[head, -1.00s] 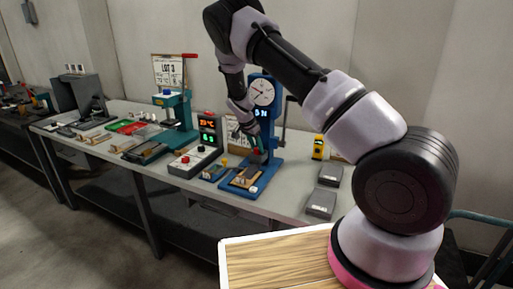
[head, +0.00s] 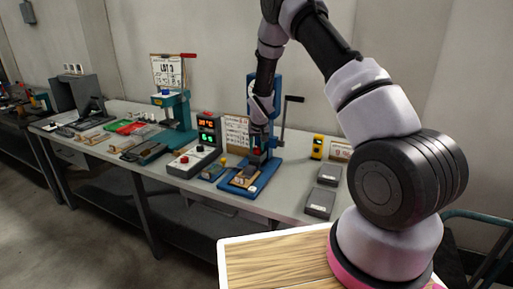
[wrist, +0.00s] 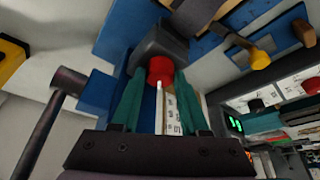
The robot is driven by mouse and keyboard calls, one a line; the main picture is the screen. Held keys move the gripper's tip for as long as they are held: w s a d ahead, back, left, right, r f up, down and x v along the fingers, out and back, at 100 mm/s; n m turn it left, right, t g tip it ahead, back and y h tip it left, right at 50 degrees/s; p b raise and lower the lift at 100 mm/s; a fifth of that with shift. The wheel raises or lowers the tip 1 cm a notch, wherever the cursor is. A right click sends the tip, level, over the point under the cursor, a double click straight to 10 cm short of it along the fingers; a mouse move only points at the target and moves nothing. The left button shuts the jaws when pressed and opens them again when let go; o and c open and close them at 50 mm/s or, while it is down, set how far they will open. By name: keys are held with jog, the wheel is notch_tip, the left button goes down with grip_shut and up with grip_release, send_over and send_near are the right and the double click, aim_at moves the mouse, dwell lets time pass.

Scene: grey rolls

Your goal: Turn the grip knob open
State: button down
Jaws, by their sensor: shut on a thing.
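The blue press (head: 277,110) stands upright on the bench, with a black crank handle (head: 293,99) on its right side. My gripper (head: 261,143) is at the front of the press, over its base. In the wrist view the red grip knob (wrist: 160,69) sits below a dark grey block (wrist: 158,42). My gripper's teal fingers (wrist: 159,82) are on both sides of the knob, shut on it. In the head view only a small bit of red shows at the fingertips.
Left of the press are a control box with a lit display (head: 208,128), a red and white button box (head: 194,160) and a teal press (head: 176,115). Right of it are a yellow device (head: 317,147) and two grey boxes (head: 320,203). A yellow knob (wrist: 260,59) is close by.

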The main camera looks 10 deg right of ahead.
jog(key=shift+d+n+y, duration=0.1)
jog(key=shift+n+y, duration=0.4)
jog(key=shift+n, duration=0.6)
jog(key=shift+c, duration=2)
grip_release()
jog(key=v, duration=1)
jog(key=shift+r, duration=0.4)
jog(key=shift+s, duration=0.1)
